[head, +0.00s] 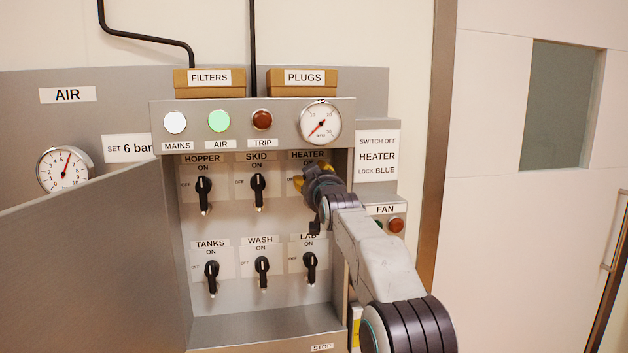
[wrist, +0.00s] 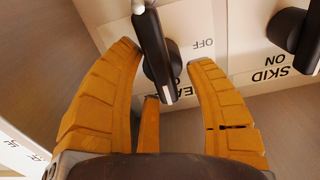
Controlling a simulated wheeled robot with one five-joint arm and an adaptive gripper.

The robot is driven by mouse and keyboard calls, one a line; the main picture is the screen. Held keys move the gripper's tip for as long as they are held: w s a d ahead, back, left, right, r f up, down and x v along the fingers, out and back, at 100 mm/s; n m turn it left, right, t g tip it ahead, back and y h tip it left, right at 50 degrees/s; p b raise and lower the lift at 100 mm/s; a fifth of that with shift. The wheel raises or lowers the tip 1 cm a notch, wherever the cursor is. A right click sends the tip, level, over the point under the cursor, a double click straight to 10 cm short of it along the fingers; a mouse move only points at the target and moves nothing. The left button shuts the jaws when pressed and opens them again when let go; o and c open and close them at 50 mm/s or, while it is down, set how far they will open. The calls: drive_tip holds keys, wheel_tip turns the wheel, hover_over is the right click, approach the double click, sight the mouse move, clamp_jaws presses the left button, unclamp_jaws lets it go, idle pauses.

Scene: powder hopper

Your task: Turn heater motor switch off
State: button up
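The heater switch is a black rotary handle with a white line, seen in the wrist view (wrist: 155,55), where the picture is upside down. It stands roughly upright, in line with the ON side, and the OFF mark (wrist: 205,43) is beside it. In the head view its plate (head: 308,156) shows HEATER and ON, but my gripper hides the handle. My gripper (head: 312,177) is at this switch. In the wrist view its orange fingers (wrist: 162,62) are open on both sides of the handle, with visible gaps. Contact with the handle cannot be told.
The skid switch (head: 258,187) and hopper switch (head: 204,192) are to the left. The lab switch (head: 310,264) is just below. An open cabinet door (head: 90,265) juts out at the left. A gauge (head: 320,123) sits above, and a sign (head: 377,156) says to switch off heater, lock blue.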

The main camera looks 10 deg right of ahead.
drive_tip(key=shift+s+r, duration=0.1)
drive_tip(key=c, duration=0.8)
